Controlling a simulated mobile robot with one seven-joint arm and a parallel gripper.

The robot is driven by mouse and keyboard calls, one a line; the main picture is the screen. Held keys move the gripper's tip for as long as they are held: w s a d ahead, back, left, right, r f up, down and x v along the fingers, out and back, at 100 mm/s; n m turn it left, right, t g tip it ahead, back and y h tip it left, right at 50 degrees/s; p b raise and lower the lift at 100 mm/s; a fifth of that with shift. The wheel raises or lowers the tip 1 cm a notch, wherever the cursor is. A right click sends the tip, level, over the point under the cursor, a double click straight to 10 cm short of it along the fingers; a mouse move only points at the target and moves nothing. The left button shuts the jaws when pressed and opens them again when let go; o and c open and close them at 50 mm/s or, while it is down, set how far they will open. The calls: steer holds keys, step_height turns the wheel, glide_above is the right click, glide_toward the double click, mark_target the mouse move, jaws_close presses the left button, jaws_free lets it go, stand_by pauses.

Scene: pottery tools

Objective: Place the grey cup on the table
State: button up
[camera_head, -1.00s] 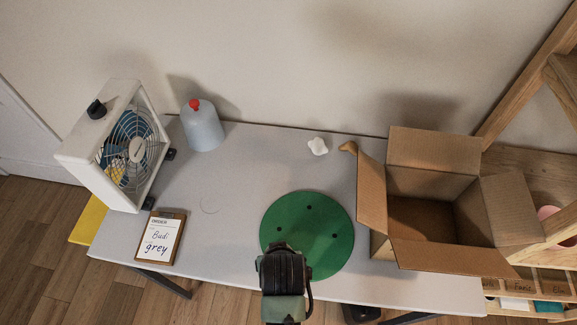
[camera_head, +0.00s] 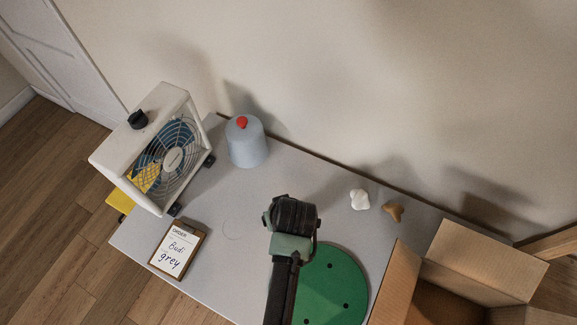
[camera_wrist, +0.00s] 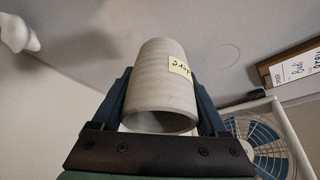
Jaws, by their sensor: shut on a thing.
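The grey cup (camera_wrist: 160,85), pale with fine ridges and a yellow sticker, is held between the blue fingers of my gripper (camera_wrist: 163,95) in the wrist view. Its open end faces the wrist camera. In the head view my wrist hides the cup and the fingers. There my gripper's end is over the middle of the pale grey table (camera_head: 215,205), left of and above the green disc (camera_head: 335,285). I cannot tell the cup's height above the table.
A white fan (camera_head: 150,150) and an order clipboard (camera_head: 178,250) are at the left. A blue-grey domed container (camera_head: 247,148) stands at the back. A white lump (camera_head: 359,200) and a brown piece (camera_head: 393,212) lie near an open cardboard box (camera_head: 400,285). The tabletop between the clipboard and dome is clear.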

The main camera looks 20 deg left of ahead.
steer(key=shift+w+f, duration=0.1)
steer(key=shift+f, duration=3.25)
steer(key=shift+f, duration=0.15)
steer(key=o, duration=1.5)
steer(key=shift+r, duration=0.3)
steer(key=v, duration=1.1)
steer(key=shift+s+d+r+p, duration=0.15)
steer(key=shift+s+r+p, duration=0.05)
steer(key=shift+r+p, duration=0.15)
